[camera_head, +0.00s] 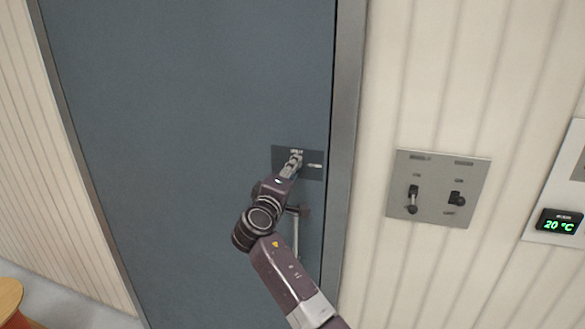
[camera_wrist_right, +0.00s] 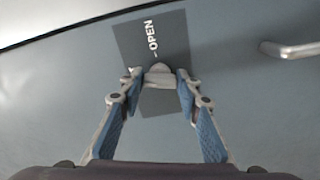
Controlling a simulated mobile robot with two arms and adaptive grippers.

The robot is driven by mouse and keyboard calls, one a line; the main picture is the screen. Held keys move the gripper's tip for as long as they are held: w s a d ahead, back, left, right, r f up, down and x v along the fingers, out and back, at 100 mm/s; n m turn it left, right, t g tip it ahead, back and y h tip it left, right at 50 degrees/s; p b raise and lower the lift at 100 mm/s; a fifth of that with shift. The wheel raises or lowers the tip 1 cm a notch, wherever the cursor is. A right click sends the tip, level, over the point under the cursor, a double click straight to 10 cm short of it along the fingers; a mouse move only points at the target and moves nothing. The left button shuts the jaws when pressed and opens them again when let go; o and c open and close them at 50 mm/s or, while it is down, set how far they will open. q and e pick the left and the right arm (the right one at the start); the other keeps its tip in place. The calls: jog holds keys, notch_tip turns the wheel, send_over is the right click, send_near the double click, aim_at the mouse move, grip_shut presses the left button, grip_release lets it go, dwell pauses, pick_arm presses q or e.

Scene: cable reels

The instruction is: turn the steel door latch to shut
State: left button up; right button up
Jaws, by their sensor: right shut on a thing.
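The steel latch (camera_wrist_right: 159,69) is a small pale grey piece on a dark plate (camera_wrist_right: 171,26) fixed to the blue-grey door (camera_head: 190,110). The word OPEN is printed on the plate, near the latch. My right gripper (camera_wrist_right: 161,80) is shut on the latch, with a fingertip on each side of it. In the head view the right gripper (camera_head: 294,162) reaches the same plate (camera_head: 313,174) near the door's right edge and covers much of the latch. My left gripper is out of view.
A door handle (camera_wrist_right: 292,50) stands out close to the plate, and my right arm partly hides it in the head view. Right of the door frame (camera_head: 345,130) are a grey panel (camera_head: 433,187) with two dark levers and a 20 °C display (camera_head: 559,222).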

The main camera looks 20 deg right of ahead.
jog(key=shift+n+p, duration=0.5)
jog(key=shift+n, duration=1.1)
jog(key=o, duration=1.2)
jog(key=shift+c, duration=0.2)
jog(key=v, duration=1.2)
jog(key=shift+w+a+f, duration=0.1)
jog(key=shift+f, duration=0.05)
